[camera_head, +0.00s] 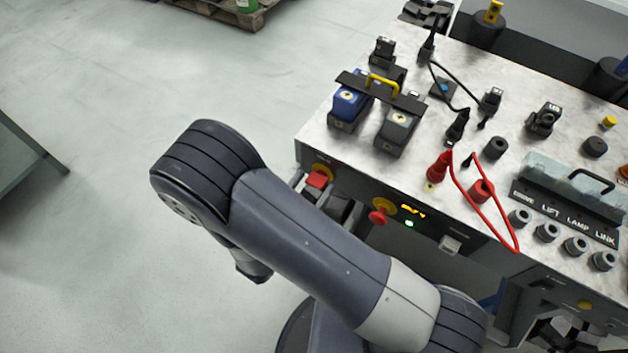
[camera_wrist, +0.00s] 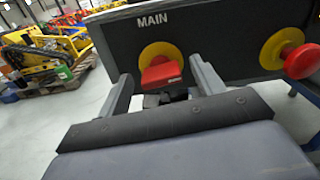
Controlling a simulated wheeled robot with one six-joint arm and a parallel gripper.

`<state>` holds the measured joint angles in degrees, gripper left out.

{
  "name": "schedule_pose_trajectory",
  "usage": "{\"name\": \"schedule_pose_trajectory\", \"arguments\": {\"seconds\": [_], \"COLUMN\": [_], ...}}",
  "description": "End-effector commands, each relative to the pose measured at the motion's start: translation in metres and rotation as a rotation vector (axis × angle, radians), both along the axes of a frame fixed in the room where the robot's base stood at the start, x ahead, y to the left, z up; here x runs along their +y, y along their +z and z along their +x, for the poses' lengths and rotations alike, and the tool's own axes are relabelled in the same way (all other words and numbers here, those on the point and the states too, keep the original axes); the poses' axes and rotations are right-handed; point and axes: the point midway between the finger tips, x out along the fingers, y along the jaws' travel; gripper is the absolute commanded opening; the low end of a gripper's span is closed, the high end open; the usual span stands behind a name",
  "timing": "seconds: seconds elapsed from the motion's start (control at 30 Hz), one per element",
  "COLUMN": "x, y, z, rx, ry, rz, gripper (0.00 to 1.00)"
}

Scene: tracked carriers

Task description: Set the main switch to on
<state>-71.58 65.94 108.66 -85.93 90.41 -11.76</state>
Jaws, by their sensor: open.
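The main switch is a red block handle (camera_wrist: 161,75) on a yellow disc, under the word MAIN on a dark panel. In the head view the red handle (camera_head: 317,180) sits at the left end of the bench's front panel. In the wrist view my gripper (camera_wrist: 162,72) is open, with one finger on each side of the switch. Gaps show between the fingers and the handle, and nothing is held. The handle looks roughly level across; no on or off mark is readable. In the head view my arm hides most of the gripper.
A red mushroom button (camera_wrist: 302,61) on a yellow disc is right of the switch; it also shows in the head view (camera_head: 378,217). A lit display (camera_head: 412,211) and green light are beside it. The benchtop (camera_head: 330,135) holds plugs and cables.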

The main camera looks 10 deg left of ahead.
Motion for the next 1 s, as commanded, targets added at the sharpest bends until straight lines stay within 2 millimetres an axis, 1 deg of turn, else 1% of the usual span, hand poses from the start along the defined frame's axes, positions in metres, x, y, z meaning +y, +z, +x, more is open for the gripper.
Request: {"name": "schedule_pose_trajectory", "arguments": {"seconds": [0.1, 0.2, 0.5, 1.0], "x": [-0.0041, -0.0051, -0.0052, -0.0052], "y": [0.0, -0.0002, -0.0002, -0.0001], "z": [0.0083, 0.0114, 0.0122, 0.0122], "rx": [0.001, 0.001, 0.001, 0.0], "ry": [-0.002, 0.0, 0.001, 0.001], "rz": [-0.001, -0.001, 0.0, 0.0], "gripper": [0.64, 0.64, 0.63, 0.22]}}
